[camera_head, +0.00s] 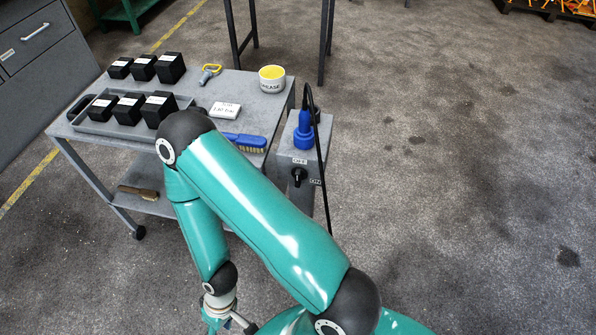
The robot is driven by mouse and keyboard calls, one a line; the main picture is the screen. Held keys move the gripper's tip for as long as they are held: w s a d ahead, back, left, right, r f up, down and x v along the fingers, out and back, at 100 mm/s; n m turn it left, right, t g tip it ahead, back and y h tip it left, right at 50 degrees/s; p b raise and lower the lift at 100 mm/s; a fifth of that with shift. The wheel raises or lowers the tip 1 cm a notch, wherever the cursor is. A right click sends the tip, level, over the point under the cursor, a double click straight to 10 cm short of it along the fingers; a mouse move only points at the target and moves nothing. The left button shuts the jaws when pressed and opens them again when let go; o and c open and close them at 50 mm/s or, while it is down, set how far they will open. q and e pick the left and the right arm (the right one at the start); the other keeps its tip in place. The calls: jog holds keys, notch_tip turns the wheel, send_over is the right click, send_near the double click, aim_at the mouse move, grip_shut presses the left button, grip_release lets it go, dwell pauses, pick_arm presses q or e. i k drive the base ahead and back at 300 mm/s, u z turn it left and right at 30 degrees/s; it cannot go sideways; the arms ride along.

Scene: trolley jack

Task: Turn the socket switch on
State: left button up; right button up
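The grey socket box (279,158) is fixed at the right end of the trolley. Its black rotary switch (297,177) is on the front face, below the OFF label (300,161) and left of the ON label (316,181). The knob looks upright, towards OFF. A blue plug (304,131) sits in the socket on top, with a black cable. One teal arm, seemingly my right, rises from the bottom and bends down left of the switch. Its gripper (215,319) is cut by the bottom edge, well away from the switch; its opening is unclear. My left gripper is not seen.
The grey trolley (239,92) holds several black boxes (129,109), a grease tub (272,78), a blue brush (246,141), a white box (225,110) and a yellow-handled tool (209,74). The cable hangs right of the switch. Floor on the right is clear.

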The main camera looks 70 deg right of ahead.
aim_at(299, 174)
jog(key=u, duration=0.45)
jog(key=i, duration=1.25)
jog(key=z, duration=1.15)
jog(key=i, duration=0.2)
jog(key=z, duration=2.05)
jog(key=i, duration=0.45)
jog(key=u, duration=0.15)
jog(key=k, duration=0.45)
jog(key=z, duration=0.15)
